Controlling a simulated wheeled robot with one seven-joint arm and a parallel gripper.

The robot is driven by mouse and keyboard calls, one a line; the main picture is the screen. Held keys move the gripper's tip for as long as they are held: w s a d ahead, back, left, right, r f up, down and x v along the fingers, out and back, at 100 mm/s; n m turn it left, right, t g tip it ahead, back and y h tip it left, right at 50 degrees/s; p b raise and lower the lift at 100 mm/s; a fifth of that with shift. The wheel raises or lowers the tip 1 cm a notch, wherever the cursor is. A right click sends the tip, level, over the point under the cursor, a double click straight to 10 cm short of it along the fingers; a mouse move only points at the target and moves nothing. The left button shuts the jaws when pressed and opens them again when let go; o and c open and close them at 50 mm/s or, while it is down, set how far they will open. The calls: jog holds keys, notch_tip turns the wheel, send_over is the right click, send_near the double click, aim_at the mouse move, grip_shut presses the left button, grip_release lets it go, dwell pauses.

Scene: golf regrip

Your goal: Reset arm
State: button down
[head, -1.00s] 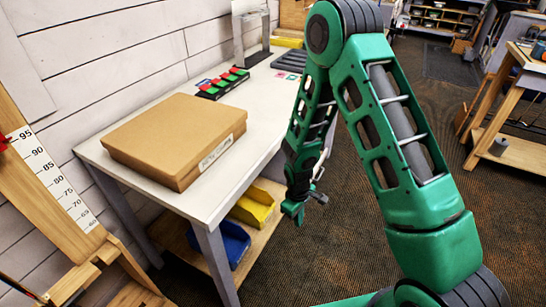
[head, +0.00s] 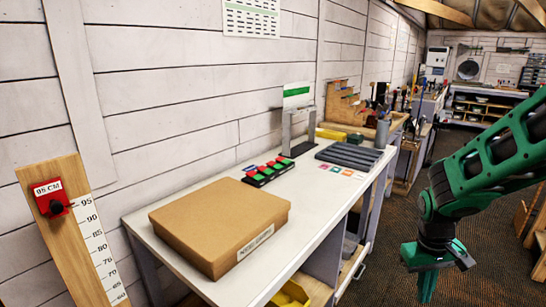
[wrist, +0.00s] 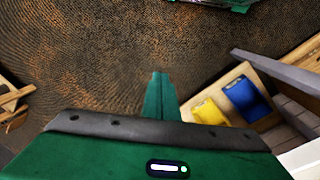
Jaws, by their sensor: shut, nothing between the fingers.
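My green arm shows at the right of the head view, with my gripper (head: 428,285) pointing down beside the white workbench (head: 180,262). In the wrist view my gripper (wrist: 160,85) has its green fingers together, with nothing between them. It hangs over the patterned floor (wrist: 90,65), clear of the bench and touching nothing that I can see.
A cardboard box (head: 215,220) lies on the bench, with red and green blocks (head: 268,172) and a dark grooved tray (head: 348,155) behind it. A wooden ruler board (head: 75,225) stands at left. Yellow (wrist: 208,112) and blue (wrist: 246,100) bins sit on the lower shelf.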

jog(key=s+d+r+m+y, duration=0.1)
jog(key=s+d+r+m, duration=0.1)
jog(key=s+r, duration=0.3)
jog(key=s+d+r+m, duration=0.1)
jog(key=s+r+m, duration=0.3)
jog(key=s, duration=0.9)
jog(key=shift+s+d+r+y, duration=0.35)
jog(key=shift+s+r+y, duration=0.05)
jog(key=shift+r, duration=0.5)
